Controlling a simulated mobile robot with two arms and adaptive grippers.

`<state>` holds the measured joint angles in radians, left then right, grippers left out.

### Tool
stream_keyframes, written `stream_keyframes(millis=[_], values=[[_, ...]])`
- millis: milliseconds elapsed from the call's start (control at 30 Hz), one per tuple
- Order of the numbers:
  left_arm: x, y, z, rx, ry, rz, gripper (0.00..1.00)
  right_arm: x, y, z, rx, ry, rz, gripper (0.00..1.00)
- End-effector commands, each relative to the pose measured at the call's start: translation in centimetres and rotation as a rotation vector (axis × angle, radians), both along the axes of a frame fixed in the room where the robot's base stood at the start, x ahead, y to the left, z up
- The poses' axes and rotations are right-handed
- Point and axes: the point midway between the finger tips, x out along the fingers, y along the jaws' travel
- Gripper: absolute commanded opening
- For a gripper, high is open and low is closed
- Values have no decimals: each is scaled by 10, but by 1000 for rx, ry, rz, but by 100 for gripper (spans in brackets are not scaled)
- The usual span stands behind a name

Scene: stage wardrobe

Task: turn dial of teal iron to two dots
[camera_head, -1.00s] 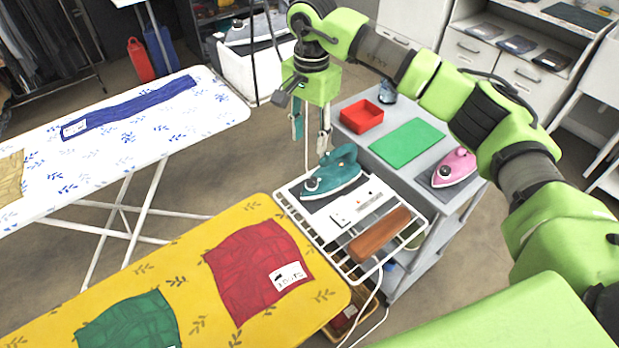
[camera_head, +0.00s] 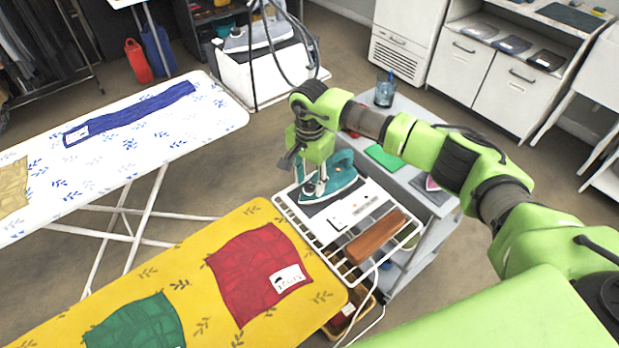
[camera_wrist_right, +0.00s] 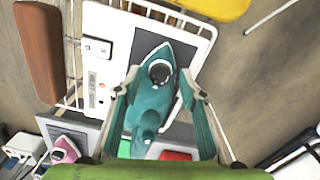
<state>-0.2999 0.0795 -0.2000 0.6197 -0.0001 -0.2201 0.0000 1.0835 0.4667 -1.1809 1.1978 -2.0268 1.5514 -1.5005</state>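The teal iron (camera_head: 342,178) rests on a dark pad on the white wire rack, its handle partly hidden by my right gripper in the head view. In the right wrist view the teal iron (camera_wrist_right: 152,105) points its nose up the picture. Its dark round dial (camera_wrist_right: 160,72) with a pale ring faces the camera; I cannot read its dot setting. My right gripper (camera_head: 314,190) is low over the iron. In the wrist view, the right gripper's fingers (camera_wrist_right: 160,92) stand apart on either side of the iron, with nothing clamped. My left gripper is not in view.
A white panel (camera_head: 352,206) and a brown block (camera_head: 376,238) lie beside the iron on the rack. The grey cart (camera_head: 440,205) holds a green mat (camera_head: 385,158) and a pink iron (camera_head: 431,184). The yellow ironing board (camera_head: 220,305) is close at the left.

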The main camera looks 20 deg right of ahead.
Motion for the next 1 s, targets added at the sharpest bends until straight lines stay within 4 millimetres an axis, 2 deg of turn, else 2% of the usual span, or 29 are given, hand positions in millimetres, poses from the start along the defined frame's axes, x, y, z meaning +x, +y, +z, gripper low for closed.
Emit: stream_keyframes(millis=[233, 267, 300, 400, 667, 1000], values=[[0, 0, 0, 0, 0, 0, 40, 0, 0, -1, 1, -1, 1, 38], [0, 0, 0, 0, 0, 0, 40, 0, 0, -1, 1, -1, 1, 33], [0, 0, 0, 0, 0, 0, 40, 0, 0, -1, 1, -1, 1, 22], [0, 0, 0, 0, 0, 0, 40, 0, 0, -1, 1, -1, 1, 0], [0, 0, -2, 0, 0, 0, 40, 0, 0, -1, 0, -1, -11, 0], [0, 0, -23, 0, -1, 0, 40, 1, 0, -3, 0, -5, -175, 0]])
